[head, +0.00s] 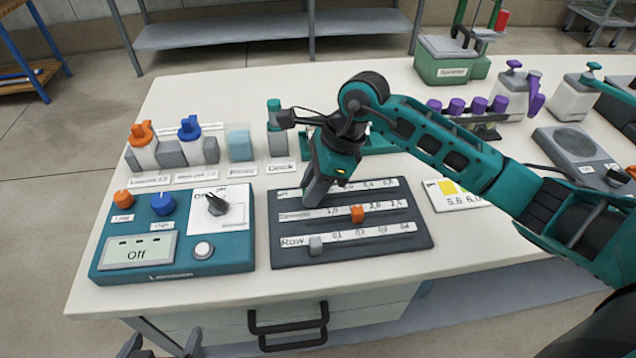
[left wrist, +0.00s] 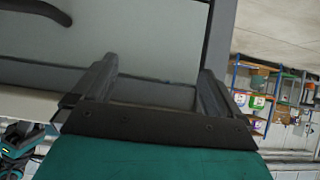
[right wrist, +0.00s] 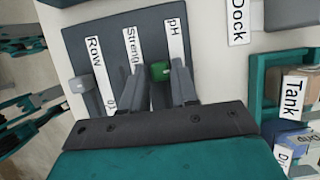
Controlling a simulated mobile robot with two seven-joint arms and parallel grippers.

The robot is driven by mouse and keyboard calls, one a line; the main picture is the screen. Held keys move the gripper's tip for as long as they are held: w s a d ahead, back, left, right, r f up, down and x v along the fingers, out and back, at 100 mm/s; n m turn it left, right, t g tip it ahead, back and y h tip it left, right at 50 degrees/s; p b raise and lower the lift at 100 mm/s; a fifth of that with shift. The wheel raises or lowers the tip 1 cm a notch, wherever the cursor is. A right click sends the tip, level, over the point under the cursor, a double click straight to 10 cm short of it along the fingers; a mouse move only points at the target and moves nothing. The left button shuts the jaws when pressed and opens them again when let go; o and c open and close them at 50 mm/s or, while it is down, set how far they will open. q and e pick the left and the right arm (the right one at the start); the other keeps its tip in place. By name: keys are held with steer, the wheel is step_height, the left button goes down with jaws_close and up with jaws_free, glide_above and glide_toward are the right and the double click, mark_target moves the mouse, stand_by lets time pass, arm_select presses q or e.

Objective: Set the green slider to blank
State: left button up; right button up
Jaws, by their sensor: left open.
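The slider board (head: 420,238) lies on the table with strips labelled pH, Strength and Row. The green slider (right wrist: 160,72) shows in the right wrist view beside the pH strip (right wrist: 176,38), past its label; my gripper hides it in the head view. My right gripper (head: 316,197) is down at the board's upper left part, its fingers close on both sides of the green slider. They look shut on it; it also shows in the right wrist view (right wrist: 160,80). My left gripper (left wrist: 155,80) is open and empty, low in front of the table near the drawers.
An orange slider (head: 357,213) sits in the middle row, and a grey slider (head: 316,245) in the Row row. A teal control box (head: 240,255) stands left of the board, a pH colour card (head: 455,200) right. Bottles and a dock stand behind.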

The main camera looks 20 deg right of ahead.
arm_select(q)
steer(key=shift+f, duration=0.1)
arm_select(e)
steer(key=o, duration=0.3)
steer(key=shift+d, duration=0.1)
arm_select(q)
steer(key=shift+s+a+p, duration=0.15)
steer(key=shift+a+p, duration=0.1)
steer(key=shift+p, duration=0.2)
arm_select(e)
steer(key=v, duration=1.3)
arm_select(q)
steer(key=shift+r, duration=0.2)
